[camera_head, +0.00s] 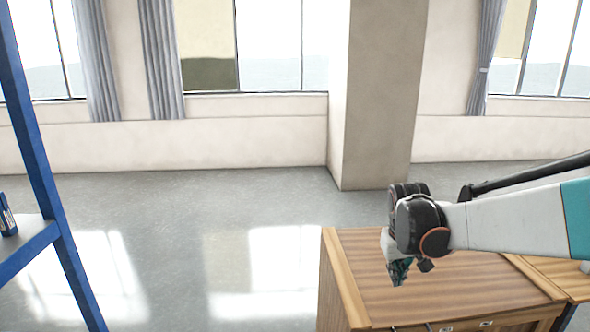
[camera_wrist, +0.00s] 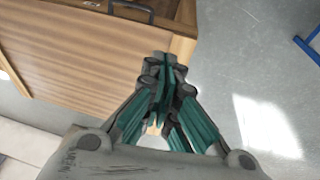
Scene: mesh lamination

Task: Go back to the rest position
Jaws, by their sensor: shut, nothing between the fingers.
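My gripper (camera_head: 399,272) hangs at the end of my arm above the left part of a wooden cabinet top in the head view. In the wrist view my gripper (camera_wrist: 166,62) has its teal and grey fingers drawn together at the tips, with nothing between them. The wooden cabinet (camera_head: 460,290) lies below it, and it also shows in the wrist view (camera_wrist: 85,60), where the fingertips appear near its edge. The gripper's exact height above the wood cannot be told.
A blue shelf frame (camera_head: 40,170) stands at the left, with a small blue item (camera_head: 7,215) on its shelf. A square pillar (camera_head: 378,95) and windows are behind. The grey floor (camera_head: 200,200) between shelf and cabinet is clear. A dark handle (camera_wrist: 132,10) shows on the cabinet.

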